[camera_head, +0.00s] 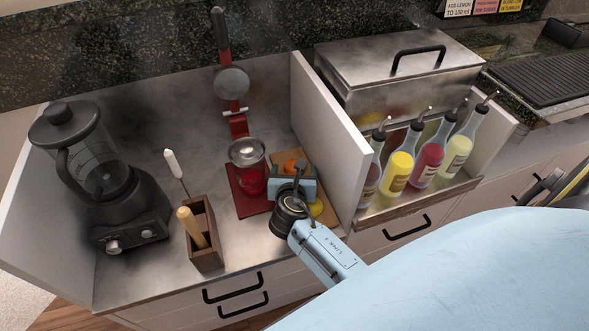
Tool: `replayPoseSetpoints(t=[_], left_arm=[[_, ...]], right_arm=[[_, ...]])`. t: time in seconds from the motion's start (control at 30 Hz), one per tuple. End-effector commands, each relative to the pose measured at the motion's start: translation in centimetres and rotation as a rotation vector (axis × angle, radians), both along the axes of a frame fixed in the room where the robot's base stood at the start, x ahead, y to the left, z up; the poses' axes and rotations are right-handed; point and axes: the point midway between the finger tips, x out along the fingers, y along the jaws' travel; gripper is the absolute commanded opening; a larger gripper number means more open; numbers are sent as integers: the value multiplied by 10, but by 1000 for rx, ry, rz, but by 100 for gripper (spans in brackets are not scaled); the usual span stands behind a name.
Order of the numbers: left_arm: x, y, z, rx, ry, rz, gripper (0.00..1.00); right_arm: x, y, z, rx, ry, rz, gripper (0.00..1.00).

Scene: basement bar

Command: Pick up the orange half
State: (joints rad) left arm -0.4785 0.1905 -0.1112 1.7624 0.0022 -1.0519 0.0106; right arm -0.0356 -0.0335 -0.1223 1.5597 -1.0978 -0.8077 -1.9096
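A small orange rounded piece (291,166), which looks like the orange half, sits on the counter behind my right gripper, just right of the red juicer. Only part of it shows. A yellow fruit piece (316,208) lies nearer, beside the gripper's right side. My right gripper (299,167) reaches in from the lower right with its dark fingertips over or against the orange piece. The wrist and gripper body hide the contact, so I cannot tell whether the fingers hold it. My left gripper is out of view.
The red juicer (249,181) stands close left of the gripper. A white partition (331,140) rises close on the right, with sauce bottles (428,163) beyond it. A wooden tool holder (205,245) and a black blender (92,180) stand to the left.

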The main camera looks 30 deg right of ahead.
Motion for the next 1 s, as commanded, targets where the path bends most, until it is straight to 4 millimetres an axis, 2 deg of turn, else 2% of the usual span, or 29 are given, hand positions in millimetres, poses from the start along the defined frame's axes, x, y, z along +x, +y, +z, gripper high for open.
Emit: replayPoseSetpoints(t=[0.3,0.7,1.0], left_arm=[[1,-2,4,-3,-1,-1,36],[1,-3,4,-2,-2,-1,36],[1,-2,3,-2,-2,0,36]], right_arm=[[3,-2,-1,0,0,0,80],[3,-2,-1,1,1,0,31],[3,-2,-1,1,0,0,31]])
